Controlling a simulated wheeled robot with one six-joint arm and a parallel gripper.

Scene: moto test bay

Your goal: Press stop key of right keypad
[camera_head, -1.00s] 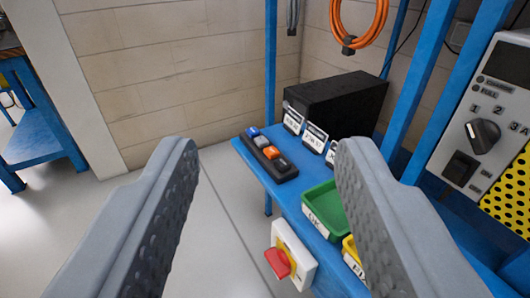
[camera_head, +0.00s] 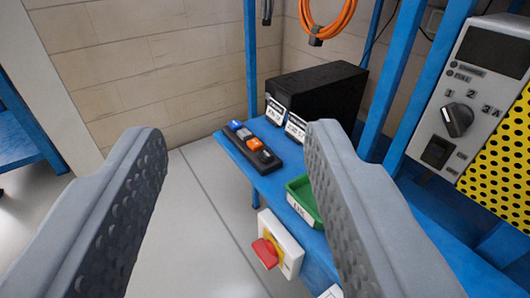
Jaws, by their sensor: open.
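A black keypad (camera_head: 255,150) with blue, grey, orange and dark keys in a row lies at the left end of the blue bench. Its key labels are too small to read, so I cannot tell which key is stop. It is the only keypad that I can make out, and whether it is the right one is not shown. My gripper (camera_head: 237,135) is open and empty, its two grey fingers spread wide. In the picture the keypad lies between the fingertips, apart from them and farther off.
Small label cards (camera_head: 276,110) and a black box (camera_head: 321,94) stand behind the keypad. A green bin (camera_head: 299,207) is partly hidden by my right finger. A red switch (camera_head: 265,254) sticks out of the bench front. Blue posts and a grey control panel (camera_head: 452,85) stand right.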

